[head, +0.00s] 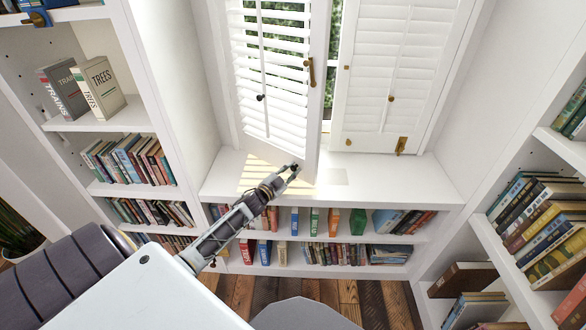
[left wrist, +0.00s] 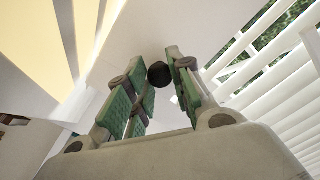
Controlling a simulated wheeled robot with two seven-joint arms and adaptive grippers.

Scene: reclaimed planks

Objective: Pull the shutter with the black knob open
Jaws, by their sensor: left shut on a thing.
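The left white louvred shutter (head: 275,60) stands ajar, its right edge swung out from the window over the sill, with a gap beside it. My left gripper (head: 293,169) is at the low right part of this shutter, just above the sill. In the left wrist view its green-padded fingers (left wrist: 156,92) are closed around a round black knob (left wrist: 159,74). My right gripper is not in view.
The white sill (head: 400,180) is bare, with low book shelves under it. Bookcases (head: 125,125) flank the window on the left and right (head: 500,225). The left shutter has a brass handle (head: 310,72); a brass latch (head: 401,145) is on the right shutter.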

